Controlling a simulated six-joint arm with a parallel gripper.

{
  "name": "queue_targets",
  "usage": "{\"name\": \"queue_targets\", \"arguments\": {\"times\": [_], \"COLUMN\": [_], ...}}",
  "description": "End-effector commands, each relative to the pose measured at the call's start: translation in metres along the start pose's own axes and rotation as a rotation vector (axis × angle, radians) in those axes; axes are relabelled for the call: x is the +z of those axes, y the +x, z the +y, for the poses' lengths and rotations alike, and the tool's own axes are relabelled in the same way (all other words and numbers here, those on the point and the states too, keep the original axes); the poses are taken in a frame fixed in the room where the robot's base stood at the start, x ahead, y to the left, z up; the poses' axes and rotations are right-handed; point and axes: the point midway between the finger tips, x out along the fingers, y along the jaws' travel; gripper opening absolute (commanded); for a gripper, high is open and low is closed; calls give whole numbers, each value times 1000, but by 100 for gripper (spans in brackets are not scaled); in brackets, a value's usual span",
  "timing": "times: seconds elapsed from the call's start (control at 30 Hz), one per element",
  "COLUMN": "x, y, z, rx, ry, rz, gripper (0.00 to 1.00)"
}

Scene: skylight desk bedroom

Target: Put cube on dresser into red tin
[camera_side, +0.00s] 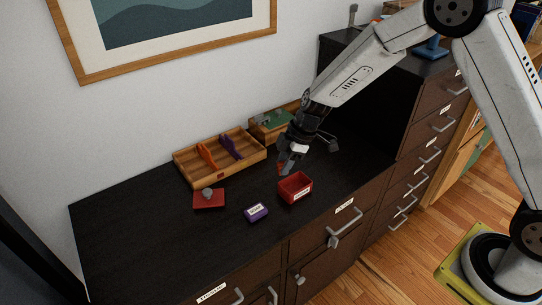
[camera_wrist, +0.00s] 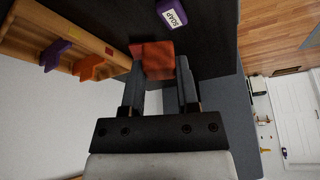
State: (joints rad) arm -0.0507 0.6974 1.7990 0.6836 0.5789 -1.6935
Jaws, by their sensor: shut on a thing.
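The red tin (camera_side: 296,189) is a small open box with a white label on the dark dresser top (camera_side: 150,245). My gripper (camera_side: 286,165) is above and just behind the tin, apart from it. It is shut on a small orange-red cube, which shows between the fingertips in the wrist view (camera_wrist: 159,61). In the side view the fingers hide most of the cube. A darker red patch (camera_wrist: 135,50) shows beside the cube in the wrist view; I cannot tell which thing it is. A red lid with a grey knob (camera_side: 208,199) lies left of the tin.
A purple box labelled SOAP (camera_wrist: 178,16) lies in front of the tin; it also shows in the side view (camera_side: 256,212). A taller dark cabinet (camera_side: 425,110) rises at right. The left dresser top is clear.

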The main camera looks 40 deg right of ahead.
Motion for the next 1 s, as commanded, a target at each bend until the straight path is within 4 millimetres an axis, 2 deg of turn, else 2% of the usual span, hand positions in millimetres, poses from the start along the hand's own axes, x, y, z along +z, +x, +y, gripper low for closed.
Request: {"name": "queue_targets", "arguments": {"times": [0.33, 0.57, 1.0], "x": [2, 11, 64], "y": [-3, -13, -39], "z": [-4, -19, -65], "rx": [17, 72, 227], "ry": [38, 172, 551], "rz": [0, 0, -2], "gripper": [0, 0, 0]}}
